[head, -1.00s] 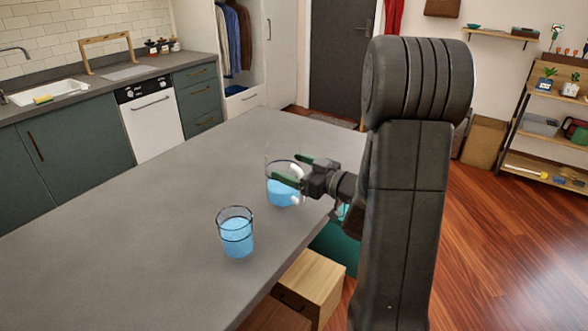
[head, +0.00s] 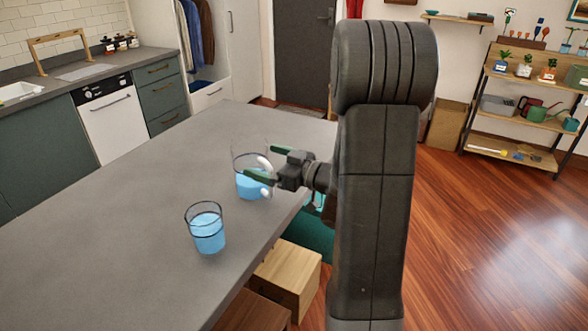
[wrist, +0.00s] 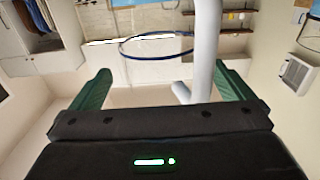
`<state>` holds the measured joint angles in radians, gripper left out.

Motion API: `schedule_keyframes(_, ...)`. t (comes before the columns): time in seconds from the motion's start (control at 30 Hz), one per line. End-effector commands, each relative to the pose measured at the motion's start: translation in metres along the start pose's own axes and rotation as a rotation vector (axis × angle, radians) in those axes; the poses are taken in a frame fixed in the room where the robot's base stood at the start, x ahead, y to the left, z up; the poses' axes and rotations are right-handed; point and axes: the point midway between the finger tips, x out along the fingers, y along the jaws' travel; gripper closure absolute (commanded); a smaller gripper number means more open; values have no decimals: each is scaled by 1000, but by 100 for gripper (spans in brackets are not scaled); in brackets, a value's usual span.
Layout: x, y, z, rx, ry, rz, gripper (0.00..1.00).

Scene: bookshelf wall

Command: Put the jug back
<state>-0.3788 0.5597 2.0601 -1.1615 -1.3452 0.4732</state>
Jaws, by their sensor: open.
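The jug (head: 249,186) is clear with blue liquid and a white handle. It stands upright on the grey counter (head: 130,215), close to its right edge. My gripper (head: 262,165) is open at the jug's handle side, its green fingers spread. In the wrist view the white handle (wrist: 207,50) shows between the spread fingers of my gripper (wrist: 162,78), nearer the right one. The jug's dark rim (wrist: 155,57) shows beyond. I cannot tell whether a finger touches the handle.
A drinking glass (head: 207,232) with blue liquid stands in front of the jug, nearer the camera. A wooden stool (head: 287,277) stands by the counter's right side. A shelf rack (head: 515,108) with plants and watering cans stands at the back right. The floor (head: 480,230) between is clear.

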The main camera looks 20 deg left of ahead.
Motion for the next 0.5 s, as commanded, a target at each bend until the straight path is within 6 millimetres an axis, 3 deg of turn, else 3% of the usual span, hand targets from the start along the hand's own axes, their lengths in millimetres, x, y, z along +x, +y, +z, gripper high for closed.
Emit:
schedule_keyframes(0.2, -40, 1, 1, 0, 0, 6, 0)
schedule_keyframes(0.5, -82, 1, 0, -1, 0, 4, 0)
